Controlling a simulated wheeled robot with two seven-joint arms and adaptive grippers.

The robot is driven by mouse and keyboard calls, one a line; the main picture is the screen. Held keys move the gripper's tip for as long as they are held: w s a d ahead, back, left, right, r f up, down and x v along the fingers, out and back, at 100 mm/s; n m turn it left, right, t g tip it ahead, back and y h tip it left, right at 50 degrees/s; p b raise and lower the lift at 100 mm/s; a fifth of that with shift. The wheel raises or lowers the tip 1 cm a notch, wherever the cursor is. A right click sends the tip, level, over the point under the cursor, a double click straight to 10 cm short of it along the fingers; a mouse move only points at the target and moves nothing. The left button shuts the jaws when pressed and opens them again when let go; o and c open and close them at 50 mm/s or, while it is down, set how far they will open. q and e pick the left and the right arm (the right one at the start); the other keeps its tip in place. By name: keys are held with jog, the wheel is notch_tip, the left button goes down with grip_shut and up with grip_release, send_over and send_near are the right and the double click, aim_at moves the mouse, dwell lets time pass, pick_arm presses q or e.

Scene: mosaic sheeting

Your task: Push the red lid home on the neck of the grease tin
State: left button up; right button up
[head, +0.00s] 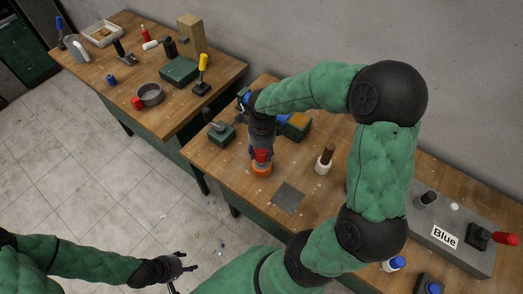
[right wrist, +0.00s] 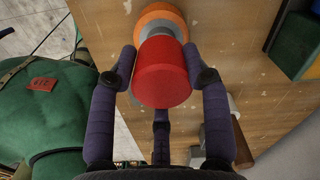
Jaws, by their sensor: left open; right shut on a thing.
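The red lid (head: 261,155) is held between the fingers of my right gripper (head: 262,146) over the orange grease tin (head: 261,170) on the near bench. In the right wrist view the lid (right wrist: 163,72) sits between the fingers of the gripper (right wrist: 164,85). Beyond it show the orange tin (right wrist: 155,14) and part of its grey neck (right wrist: 158,32). The lid overlaps the neck in this view; I cannot tell whether it touches or is seated. My left gripper (head: 183,268) is open and empty, low over the floor, away from the bench.
A grey metal plate (head: 288,197) lies near the tin, and a white pot with a brown handle (head: 324,160) stands to its right. A green box (head: 221,134) is to the left. A grey box marked Blue (head: 450,225) stands at the right.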

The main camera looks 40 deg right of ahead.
aim_at(262, 157)
jog(key=shift+f, duration=0.35)
jog(key=shift+b, duration=0.9)
dwell(1.6)
jog(key=shift+f+b, duration=1.6)
jog(key=o, duration=1.2)
jog(key=shift+o, duration=0.2)
jog(key=r, duration=1.2)
jog(key=shift+s, duration=0.2)
